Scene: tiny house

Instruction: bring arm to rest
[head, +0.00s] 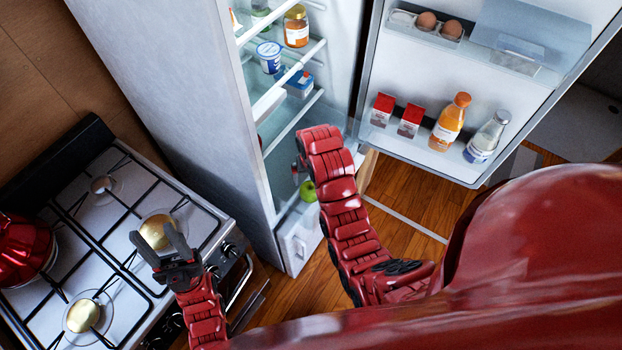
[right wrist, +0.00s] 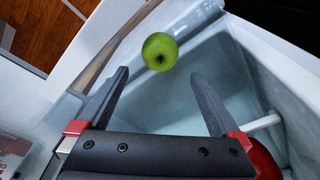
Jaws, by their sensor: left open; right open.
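My left gripper (head: 153,237) is open and empty above the stove in the head view. My right arm (head: 345,215) reaches toward the open fridge (head: 190,90), and its gripper is mostly hidden behind the arm in the head view. In the right wrist view my right gripper (right wrist: 160,76) is open, with nothing between its fingers. A green apple (right wrist: 160,52) shows just beyond the fingertips, over the pale drawer or bin of the fridge; I cannot tell what it rests on. The apple (head: 308,191) also shows beside my right arm in the head view, low in the fridge.
The fridge door (head: 400,75) stands open at the right, holding eggs, cartons, an orange bottle (head: 450,121) and a clear bottle (head: 487,137). Fridge shelves hold a jar (head: 296,27) and tubs. A red pot (head: 22,250) sits on the stove (head: 108,228). Wooden floor (head: 400,195) shows between.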

